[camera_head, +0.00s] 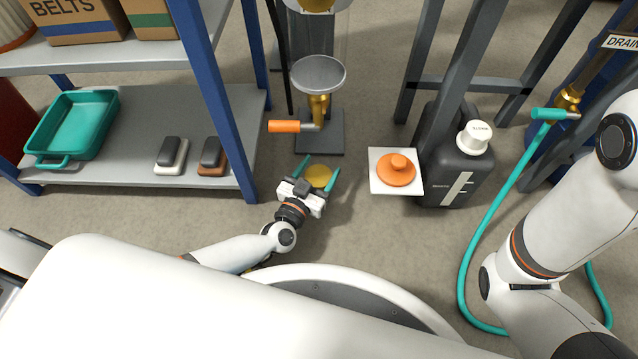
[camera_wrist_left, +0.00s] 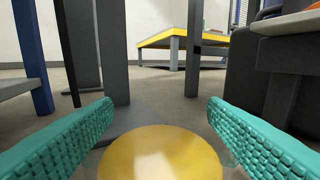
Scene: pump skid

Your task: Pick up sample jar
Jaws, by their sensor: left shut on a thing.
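The sample jar (camera_head: 319,177) shows as a round yellow top between the teal fingers of my left gripper (camera_head: 320,174), low in front of the grey valve stand. In the left wrist view the yellow top of the jar (camera_wrist_left: 162,155) fills the lower middle, between the two ribbed fingers of the left gripper (camera_wrist_left: 160,125). The gripper is shut on the jar. The jar's lower body is mostly hidden, and I cannot tell whether it touches the floor. My right arm enters at the right, but its gripper is out of view.
A valve stand with an orange handle (camera_head: 284,126) is just beyond the jar. An orange knobbed disc (camera_head: 397,172) sits on a white plate to the right, beside a dark jug (camera_head: 450,175). A teal hose (camera_head: 489,220) loops at right. Shelving with a teal tray (camera_head: 73,127) stands left.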

